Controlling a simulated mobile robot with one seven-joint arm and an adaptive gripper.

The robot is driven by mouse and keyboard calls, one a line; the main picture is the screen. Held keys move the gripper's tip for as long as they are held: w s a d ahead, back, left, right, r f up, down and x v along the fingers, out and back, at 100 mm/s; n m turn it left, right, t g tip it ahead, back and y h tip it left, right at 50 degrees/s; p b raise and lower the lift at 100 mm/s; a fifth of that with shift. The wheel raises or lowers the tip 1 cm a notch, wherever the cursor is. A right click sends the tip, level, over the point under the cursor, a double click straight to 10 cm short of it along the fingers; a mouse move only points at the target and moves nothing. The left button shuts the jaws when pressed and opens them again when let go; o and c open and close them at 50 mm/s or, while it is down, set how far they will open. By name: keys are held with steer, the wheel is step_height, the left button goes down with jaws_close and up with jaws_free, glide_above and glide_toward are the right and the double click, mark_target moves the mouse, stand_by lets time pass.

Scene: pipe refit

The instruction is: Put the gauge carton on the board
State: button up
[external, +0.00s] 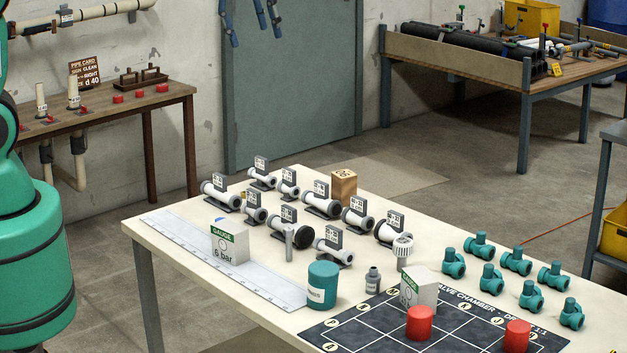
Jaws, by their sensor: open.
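A white gauge carton with a green top band, marked 6 bar (229,244), stands upright at the white scale strip on the table's left side. A second white carton with a green band (418,288) stands at the far edge of the black valve chamber board (350,327); its exact footing is partly unclear. The board lies at the table's front right, cut off by the picture's bottom edge. My gripper (256,39) hangs at the top of the external view, fingers apart and empty, well away from both cartons. Its upper part is out of frame.
Red caps (420,323) stand on the board. A teal tub (323,285) and a small grey bottle (373,281) stand left of it. Several pipe pieces with grey tags (322,204) fill the table's middle; several teal valves (491,277) stand at right.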

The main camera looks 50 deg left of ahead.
steer(key=s+a+r+n+t, duration=0.1)
steer(key=s+a+r+n, duration=0.1)
steer(key=s+a, duration=0.4)
steer(key=s+a+r+n, duration=0.3)
steer(key=s+a, duration=0.2)
steer(key=s, duration=0.2)
steer(key=s+a+f+n, duration=0.1)
steer(key=s+a+n, duration=0.1)
steer(key=s, duration=0.5)
steer(key=s+a+f+n+t+y, duration=0.1)
steer(key=s+a+n, duration=0.2)
steer(key=s, duration=0.5)
steer(key=shift+s+a+f+t, duration=0.2)
steer(key=shift+a+f+t, duration=0.15)
steer(key=shift+a, duration=0.45)
step_height(320, 180, down, 9)
steer(key=b, duration=0.9)
steer(key=shift+f, duration=0.2)
